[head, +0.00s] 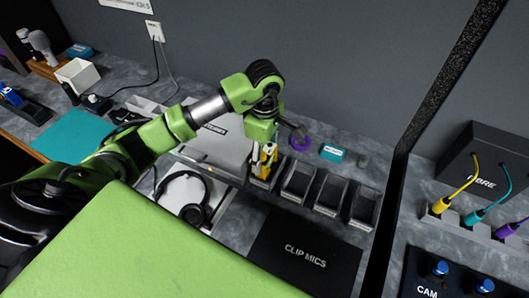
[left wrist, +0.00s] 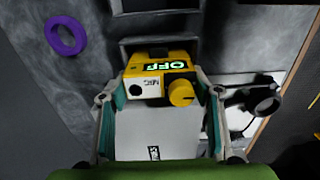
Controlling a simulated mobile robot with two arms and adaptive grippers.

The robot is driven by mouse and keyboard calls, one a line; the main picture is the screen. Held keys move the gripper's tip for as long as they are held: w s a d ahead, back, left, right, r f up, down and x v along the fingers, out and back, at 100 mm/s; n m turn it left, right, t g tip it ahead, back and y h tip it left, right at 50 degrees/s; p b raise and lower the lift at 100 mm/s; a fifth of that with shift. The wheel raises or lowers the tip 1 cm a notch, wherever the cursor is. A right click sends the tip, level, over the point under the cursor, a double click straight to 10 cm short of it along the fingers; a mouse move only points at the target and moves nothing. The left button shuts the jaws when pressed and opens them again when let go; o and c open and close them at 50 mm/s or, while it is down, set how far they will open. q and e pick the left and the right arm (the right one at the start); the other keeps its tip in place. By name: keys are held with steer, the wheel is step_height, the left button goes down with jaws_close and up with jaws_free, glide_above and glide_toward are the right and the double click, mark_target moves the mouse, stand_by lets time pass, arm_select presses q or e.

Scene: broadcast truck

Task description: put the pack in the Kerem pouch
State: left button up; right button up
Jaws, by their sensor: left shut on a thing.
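A yellow pack (head: 267,153) with black trim is in my left gripper (head: 264,142). In the left wrist view, the pack (left wrist: 160,75) sits between the two fingers, with a lit OFF display, a MIC mark and a yellow knob. The gripper is shut on it. A row of dark open holders (head: 298,180) lies under and to the right of the pack. The pack is over the leftmost holder; I cannot tell how far it is inside. No Kerem name is readable on any holder. My right gripper is not in view.
A light grey case (head: 220,135) stands behind the arm. A CLIP MICS mat (head: 300,250) is in front. A dark post (head: 440,90) rises at right.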

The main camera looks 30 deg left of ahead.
arm_select(q)
steer(key=shift+f, duration=0.1)
steer(key=o, duration=1.2)
steer(key=shift+o, duration=0.3)
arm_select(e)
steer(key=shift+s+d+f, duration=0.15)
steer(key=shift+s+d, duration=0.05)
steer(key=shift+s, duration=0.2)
arm_select(q)
steer(key=shift+r, duration=0.45)
step_height(320, 180, up, 10)
steer(key=shift+r+b, duration=0.1)
steer(key=shift+b, duration=1.1)
steer(key=shift+r, duration=0.6)
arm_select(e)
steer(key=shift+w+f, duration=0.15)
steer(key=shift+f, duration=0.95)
